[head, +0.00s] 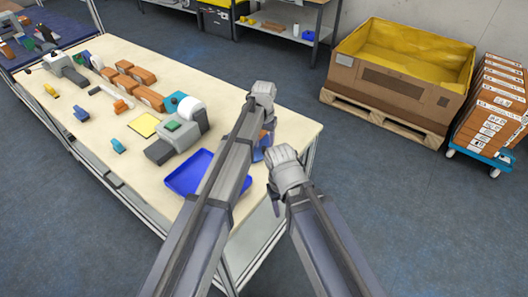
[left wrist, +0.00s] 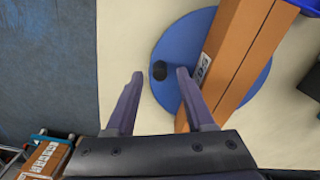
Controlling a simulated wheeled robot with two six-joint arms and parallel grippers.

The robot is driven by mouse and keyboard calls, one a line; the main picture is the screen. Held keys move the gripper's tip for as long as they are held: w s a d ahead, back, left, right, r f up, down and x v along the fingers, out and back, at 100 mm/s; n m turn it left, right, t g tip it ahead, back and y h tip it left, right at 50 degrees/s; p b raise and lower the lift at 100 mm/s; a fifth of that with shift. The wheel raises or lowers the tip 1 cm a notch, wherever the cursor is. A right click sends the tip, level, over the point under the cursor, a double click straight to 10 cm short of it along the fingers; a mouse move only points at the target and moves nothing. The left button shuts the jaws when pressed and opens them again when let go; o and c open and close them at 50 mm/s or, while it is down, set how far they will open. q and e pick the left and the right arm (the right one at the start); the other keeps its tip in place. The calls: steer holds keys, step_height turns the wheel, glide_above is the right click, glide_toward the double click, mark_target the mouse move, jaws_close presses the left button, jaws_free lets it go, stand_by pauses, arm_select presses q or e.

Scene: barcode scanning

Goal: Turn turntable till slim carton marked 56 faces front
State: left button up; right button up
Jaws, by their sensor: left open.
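The blue round turntable (left wrist: 168,104) lies under my left gripper (left wrist: 160,74) in the left wrist view. A black knob (left wrist: 159,70) stands on it, between the two open fingertips and apart from both. A long orange-brown carton (left wrist: 246,52) stands across the turntable, with a white printed label (left wrist: 203,68) on the side near the right finger. I cannot read its number. In the head view my left arm hides most of the turntable, and only a bit of blue (head: 258,156) shows. My right gripper (head: 275,203) is by the table's near right edge, its opening unclear.
A blue tray (head: 184,181) lies on the table left of my left arm. A scanner-like grey device (head: 172,143), a yellow pad (head: 145,125) and several brown boxes (head: 149,97) stand farther back. A large carton on a pallet (head: 385,115) stands on the floor at right.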

arm_select(q)
steer(key=shift+f+b, duration=0.45)
steer(key=shift+f, duration=0.4)
jaws_close()
stand_by(0.8)
